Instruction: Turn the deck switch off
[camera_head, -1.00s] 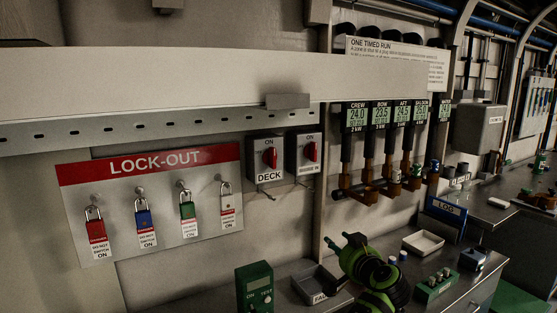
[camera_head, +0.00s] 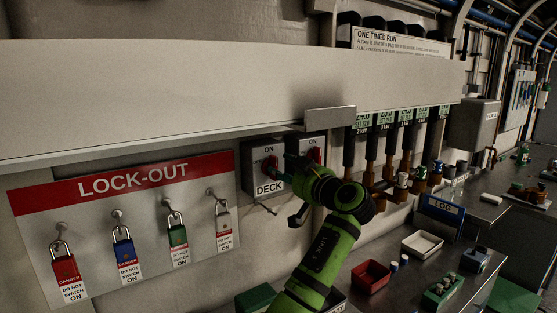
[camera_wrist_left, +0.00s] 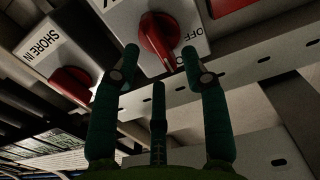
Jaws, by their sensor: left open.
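The deck switch (camera_head: 256,178) is a pale box on the wall with a red knob (camera_head: 270,163), ON above it and DECK below. In the left wrist view the red knob (camera_wrist_left: 158,40) shows upside down, with OFF lettering beside it. My left gripper (camera_head: 287,190) is open in front of the deck switch. My right gripper is not in view.
The shore switch (camera_wrist_left: 70,85) with its red knob sits close beside the deck switch. A LOCK-OUT board (camera_head: 140,190) with several padlocks hangs at the left. A long pale rail (camera_head: 200,90) runs above. A red bin (camera_head: 370,277) and a white tray (camera_head: 422,244) stand on the bench.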

